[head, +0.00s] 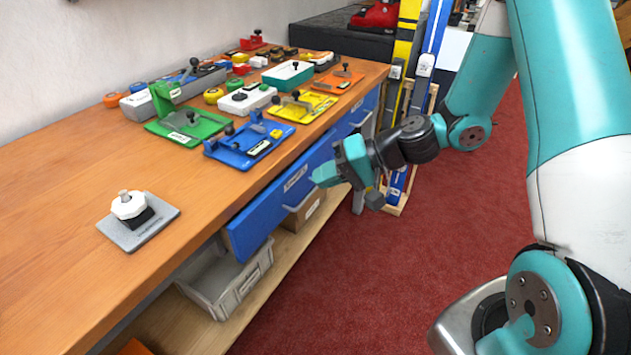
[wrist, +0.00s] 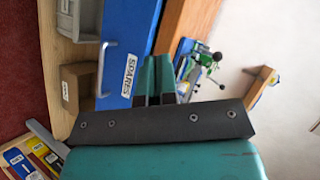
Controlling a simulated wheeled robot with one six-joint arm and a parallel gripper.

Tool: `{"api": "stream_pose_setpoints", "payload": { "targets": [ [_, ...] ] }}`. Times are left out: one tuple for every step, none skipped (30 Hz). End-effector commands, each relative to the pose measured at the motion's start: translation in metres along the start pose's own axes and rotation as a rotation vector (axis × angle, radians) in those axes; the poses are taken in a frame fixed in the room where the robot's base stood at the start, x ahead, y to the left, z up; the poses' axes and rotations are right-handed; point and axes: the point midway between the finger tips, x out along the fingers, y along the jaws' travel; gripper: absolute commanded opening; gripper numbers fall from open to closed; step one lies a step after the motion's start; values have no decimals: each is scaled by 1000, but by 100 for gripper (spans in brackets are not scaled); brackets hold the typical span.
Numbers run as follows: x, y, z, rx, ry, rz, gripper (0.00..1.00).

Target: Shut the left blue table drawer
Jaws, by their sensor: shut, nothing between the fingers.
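The left blue drawer (head: 262,215) is under the front edge of the wooden bench (head: 60,250). Its front seems to stand slightly out from the bench edge at its left end; how far is hard to tell. In the wrist view the drawer front (wrist: 127,35) carries a SPARES label and a pale bar handle (wrist: 103,68). My gripper (head: 322,176) is shut and empty at the drawer front, towards its right part. In the wrist view its teal fingertips (wrist: 155,65) overlap the blue front beside the label; I cannot tell whether they touch it.
A second blue drawer (head: 362,110) is further right. Below are a grey bin (head: 228,283) and a cardboard box (head: 303,208) on a lower shelf. Coloured fixtures, including a blue one (head: 248,143), stand on the bench. Long levels (head: 405,50) stand upright beyond my gripper. Red floor is clear.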

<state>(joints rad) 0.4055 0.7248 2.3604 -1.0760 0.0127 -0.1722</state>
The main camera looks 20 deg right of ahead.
Motion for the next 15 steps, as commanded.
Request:
{"api": "stream_pose_setpoints", "payload": {
  "targets": [
    [-3, 31, -11, 92, 85, -31, 0],
    [-6, 45, -18, 134, 136, -48, 0],
    [-10, 63, -26, 186, 201, -67, 0],
    [-13, 75, -30, 224, 247, -80, 0],
    [-16, 87, -33, 259, 289, -90, 0],
    [-21, 101, -37, 299, 340, -101, 0],
    [-23, 111, -39, 325, 374, -108, 0],
    [-26, 119, -41, 349, 403, -115, 0],
    [-29, 128, -42, 376, 437, -120, 0],
    [-31, 134, -43, 392, 456, -124, 0],
    [-32, 138, -44, 405, 473, -126, 0],
    [-34, 143, -44, 417, 488, -128, 0],
    [-34, 145, -45, 422, 496, -130, 0],
    [-33, 146, -46, 426, 501, -131, 0],
    [-31, 147, -47, 429, 505, -131, 0]
  ]
}}
